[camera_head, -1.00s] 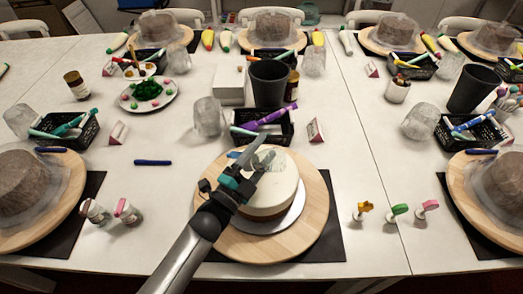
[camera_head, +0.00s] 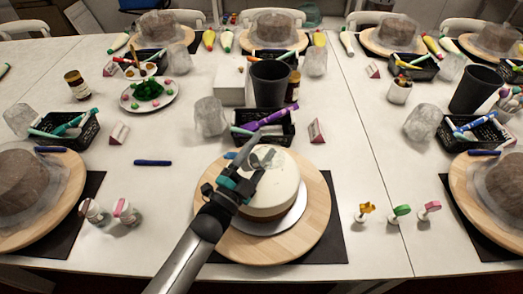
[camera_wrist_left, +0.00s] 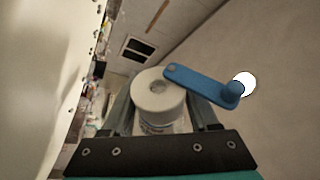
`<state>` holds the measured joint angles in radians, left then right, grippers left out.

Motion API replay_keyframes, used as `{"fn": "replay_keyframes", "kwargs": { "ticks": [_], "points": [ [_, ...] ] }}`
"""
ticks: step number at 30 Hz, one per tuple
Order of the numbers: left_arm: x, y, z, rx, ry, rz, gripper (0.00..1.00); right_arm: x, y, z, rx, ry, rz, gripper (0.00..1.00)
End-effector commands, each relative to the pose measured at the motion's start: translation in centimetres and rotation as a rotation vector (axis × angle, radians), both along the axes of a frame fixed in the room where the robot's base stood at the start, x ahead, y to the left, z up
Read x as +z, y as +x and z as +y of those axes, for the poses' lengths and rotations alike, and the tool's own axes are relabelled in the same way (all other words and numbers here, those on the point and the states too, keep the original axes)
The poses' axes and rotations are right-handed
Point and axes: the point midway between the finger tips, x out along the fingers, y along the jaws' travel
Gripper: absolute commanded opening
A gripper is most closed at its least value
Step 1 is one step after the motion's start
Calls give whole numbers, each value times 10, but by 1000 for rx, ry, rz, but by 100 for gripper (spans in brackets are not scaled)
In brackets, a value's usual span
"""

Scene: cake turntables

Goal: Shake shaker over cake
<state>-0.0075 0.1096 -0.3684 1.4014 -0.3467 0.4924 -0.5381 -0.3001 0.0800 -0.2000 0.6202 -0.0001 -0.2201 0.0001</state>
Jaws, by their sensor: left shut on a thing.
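My left gripper (camera_head: 252,166) is over the cake (camera_head: 282,193), which has a smooth white top and stands on a white board on a round wooden turntable (camera_head: 316,222). The gripper is shut on a shaker (camera_head: 263,155). In the left wrist view the shaker (camera_wrist_left: 158,98) shows a white round top with a hole and a blue flap (camera_wrist_left: 205,86) swung out to the side. The shaker is tilted, with its top pointing away from the wrist. Part of the cake's top is hidden behind the gripper. My right gripper is not in view.
Two shakers (camera_head: 124,211) stand left of the turntable. A black basket of pens (camera_head: 263,139) and a dark cup (camera_head: 270,84) stand behind the cake. Small coloured stamps (camera_head: 400,212) stand to the right. A blue pen (camera_head: 153,162) lies on clear table at left.

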Motion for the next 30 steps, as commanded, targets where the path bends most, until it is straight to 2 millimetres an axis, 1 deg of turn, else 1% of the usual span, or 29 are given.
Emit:
{"fn": "replay_keyframes", "kwargs": {
  "ticks": [5,9,12,14,19,21,26,30],
  "points": [
    [2,0,0,0,0,-2,0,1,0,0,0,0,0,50],
    [8,-1,-7,0,-1,-2,0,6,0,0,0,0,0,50],
    [0,0,0,1,4,-3,0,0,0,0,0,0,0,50],
    [1,-3,-1,0,27,-6,0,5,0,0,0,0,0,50],
    [-2,-19,-7,0,184,-45,0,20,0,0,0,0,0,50],
    [-4,-22,-8,0,217,-54,0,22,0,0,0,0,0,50],
    [-6,-23,-9,0,222,-55,0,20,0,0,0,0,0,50],
    [-7,-27,-17,0,221,-54,0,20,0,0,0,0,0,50]
  ]
}}
